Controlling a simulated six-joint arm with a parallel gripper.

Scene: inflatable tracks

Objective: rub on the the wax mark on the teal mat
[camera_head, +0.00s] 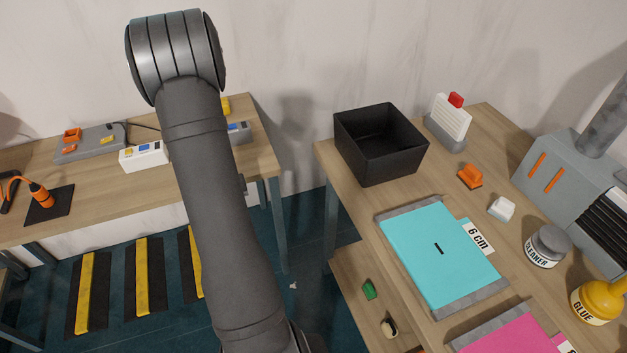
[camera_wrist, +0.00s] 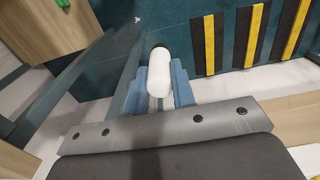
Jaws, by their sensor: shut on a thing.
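The teal mat (camera_head: 420,235) lies flat on the right-hand wooden table, with grey strips at its far and near ends. A short dark mark (camera_head: 438,249) shows near its middle. A "6 CM" label (camera_head: 479,238) sits at its right edge. My gripper (camera_wrist: 160,95) shows in the wrist view with blue fingers, shut on a white rounded piece (camera_wrist: 159,75) with a dark far end. The piece is held over the floor, away from the mat. The head view does not show my gripper; only my arm shows there.
A black open bin (camera_head: 380,145) stands behind the mat. An orange block (camera_head: 470,176), a white block (camera_head: 501,208), a cleaner jar (camera_head: 546,246) and a glue bottle (camera_head: 600,298) stand to its right. A pink mat (camera_head: 515,335) lies nearer. A lower shelf holds a green piece (camera_head: 369,290).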

